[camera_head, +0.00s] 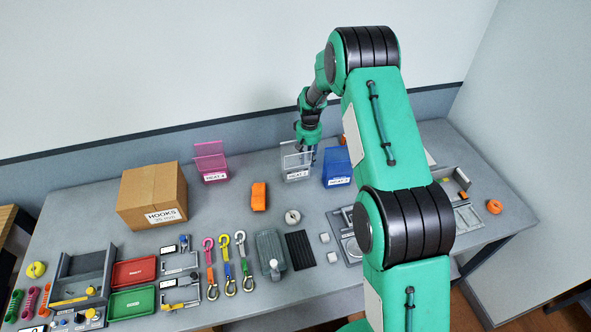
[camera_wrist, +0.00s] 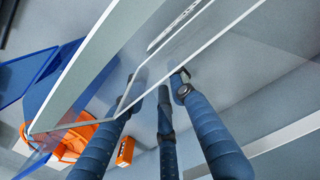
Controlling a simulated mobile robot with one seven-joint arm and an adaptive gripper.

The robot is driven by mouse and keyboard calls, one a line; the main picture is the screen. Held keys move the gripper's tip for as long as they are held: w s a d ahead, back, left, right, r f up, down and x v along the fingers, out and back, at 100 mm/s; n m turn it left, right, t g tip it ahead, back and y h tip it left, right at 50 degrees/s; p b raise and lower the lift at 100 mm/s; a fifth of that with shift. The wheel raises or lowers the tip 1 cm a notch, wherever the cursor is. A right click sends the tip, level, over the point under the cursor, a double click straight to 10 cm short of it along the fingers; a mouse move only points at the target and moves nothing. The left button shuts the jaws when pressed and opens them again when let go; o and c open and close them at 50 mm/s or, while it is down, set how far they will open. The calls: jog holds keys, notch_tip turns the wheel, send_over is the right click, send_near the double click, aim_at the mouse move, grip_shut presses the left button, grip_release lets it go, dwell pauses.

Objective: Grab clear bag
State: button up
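The clear bag (camera_head: 296,161) is a see-through, open-topped pouch with a white label, standing upright at the back of the table. In the head view my gripper (camera_head: 307,150) is down at its right side, partly hidden behind its clear panel. In the wrist view the clear bag (camera_wrist: 92,62) crosses as a tilted transparent sheet with pale edges. My gripper's blue fingers (camera_wrist: 160,86) stand apart, with some tips seen through the sheet. No firm grip on it shows, and contact cannot be told.
A blue bag (camera_head: 338,168) stands close to the right of the clear one, and a pink bag (camera_head: 211,166) to the left. A cardboard box (camera_head: 152,196) is farther left. An orange block (camera_head: 258,196) lies in front. Tools and trays fill the table's front.

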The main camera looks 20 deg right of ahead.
dwell(0.5)
grip_shut()
jog(key=shift+r, duration=0.75)
notch_tip(320, 180, up, 2)
jog(key=shift+r, duration=0.1)
jog(key=s+a+r, duration=0.1)
jog(key=s, duration=1.5)
jog(key=shift+a+r, duration=0.15)
jog(key=shift+a, duration=0.1)
